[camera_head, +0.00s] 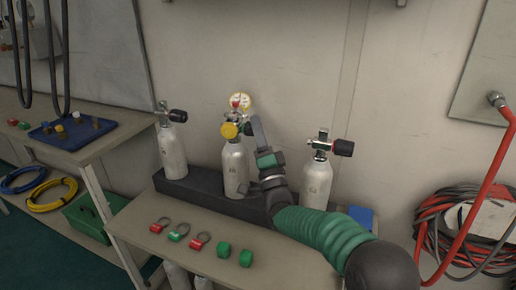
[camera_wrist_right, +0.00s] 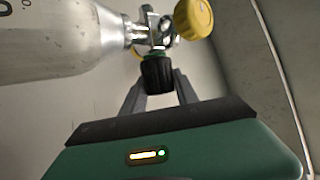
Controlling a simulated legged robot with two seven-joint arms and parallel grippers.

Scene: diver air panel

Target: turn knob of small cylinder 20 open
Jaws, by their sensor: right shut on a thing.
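Three small pale grey cylinders with valves stand in a row on the table: a left one (camera_head: 172,150), a middle one (camera_head: 235,165) and a right one (camera_head: 316,180). I cannot read the number 20 on any of them. My right gripper (camera_head: 253,127) is at the valve of the middle cylinder. In the right wrist view its fingers (camera_wrist_right: 160,84) are shut on the black knob (camera_wrist_right: 157,70) of that valve, one on each side. A yellow cap (camera_wrist_right: 194,18) sits on the same valve. My left gripper is not in view.
The cylinders stand in a black rack (camera_head: 200,193). Red and green rings and green blocks (camera_head: 224,249) lie on the table in front. A gauge (camera_head: 241,101) shows at the middle valve. A red hose (camera_head: 480,190) hangs at the right.

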